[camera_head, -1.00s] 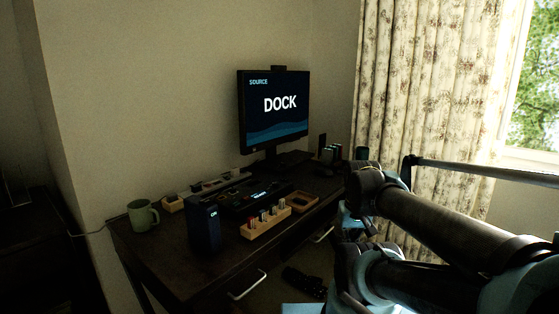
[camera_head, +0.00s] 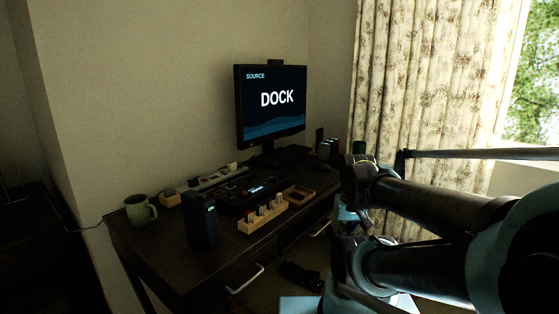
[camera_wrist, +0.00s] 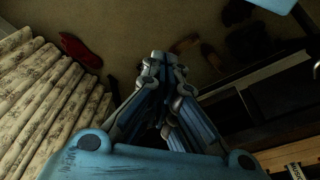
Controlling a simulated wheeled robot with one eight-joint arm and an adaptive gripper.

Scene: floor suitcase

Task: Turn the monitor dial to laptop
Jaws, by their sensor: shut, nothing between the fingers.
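The monitor (camera_head: 270,118) stands at the back of the dark desk and its screen reads "SOURCE" and "DOCK". A dark control box (camera_head: 246,192) with a small lit display lies on the desk in front of it. I cannot make out the dial itself at this size. My gripper shows in the wrist view (camera_wrist: 158,62) with its fingertips together and nothing between them. It hangs over the floor beside the desk, apart from the monitor and the box. In the head view my arm fills the lower right and the fingertips cannot be picked out.
On the desk (camera_head: 150,245) are a green mug (camera_head: 139,210), a dark blue box (camera_head: 202,220), a wooden block with several small items (camera_head: 262,218), a wooden tray (camera_head: 299,195) and a power strip (camera_head: 215,179). A patterned curtain (camera_head: 425,80) hangs at right. A red object (camera_wrist: 80,50) lies on the floor.

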